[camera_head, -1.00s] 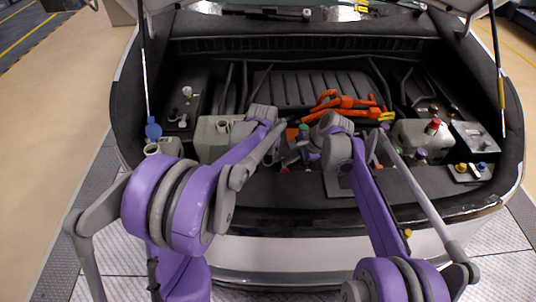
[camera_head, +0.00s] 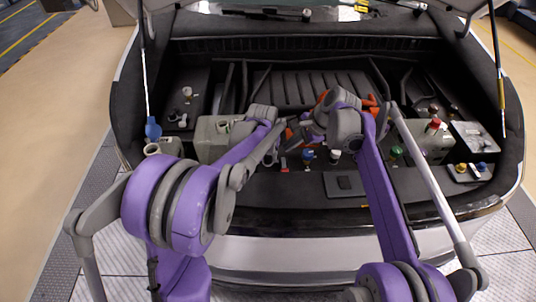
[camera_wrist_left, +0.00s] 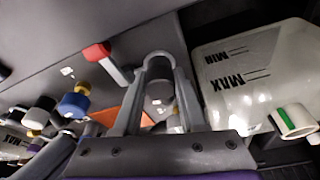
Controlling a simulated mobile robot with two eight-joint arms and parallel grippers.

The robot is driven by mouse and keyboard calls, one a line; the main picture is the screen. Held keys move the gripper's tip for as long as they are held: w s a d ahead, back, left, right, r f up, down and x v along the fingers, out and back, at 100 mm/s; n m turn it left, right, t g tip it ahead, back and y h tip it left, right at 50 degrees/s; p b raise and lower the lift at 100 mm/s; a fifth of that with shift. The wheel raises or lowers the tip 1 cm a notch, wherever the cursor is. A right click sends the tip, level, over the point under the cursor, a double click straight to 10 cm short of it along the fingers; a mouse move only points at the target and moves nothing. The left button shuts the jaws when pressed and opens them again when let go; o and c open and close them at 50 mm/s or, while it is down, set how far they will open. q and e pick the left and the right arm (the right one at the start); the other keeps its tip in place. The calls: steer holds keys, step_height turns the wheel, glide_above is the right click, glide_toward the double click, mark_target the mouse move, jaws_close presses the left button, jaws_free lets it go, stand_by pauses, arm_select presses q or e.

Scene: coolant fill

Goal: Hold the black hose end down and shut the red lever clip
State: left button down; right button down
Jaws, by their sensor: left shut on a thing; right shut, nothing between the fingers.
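In the left wrist view my left gripper (camera_wrist_left: 158,65) is shut, its grey fingers closed together over the black hose end, which the fingers mostly hide. In the head view my left gripper (camera_head: 269,158) points down in the middle of the bay. The red lever clip (camera_wrist_left: 97,52) shows in the left wrist view as a red tip on a pale lever, beside the left fingers and apart from them. It also shows as a small red spot in the head view (camera_head: 284,164). My right gripper (camera_head: 303,138) is shut and empty above the bay, near the left one.
A pale tank with MAX and MIN marks (camera_wrist_left: 240,85) stands close beside my left gripper. A blue cap (camera_wrist_left: 75,103) lies on the other side. A grey tank (camera_head: 212,145) is at the left of the bay, a red-capped one (camera_head: 437,142) at the right.

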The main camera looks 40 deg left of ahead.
arm_select(q)
steer(key=shift+c, duration=1.9)
jaws_free()
arm_select(e)
steer(key=shift+r, duration=0.45)
arm_select(q)
steer(key=v, duration=1.2)
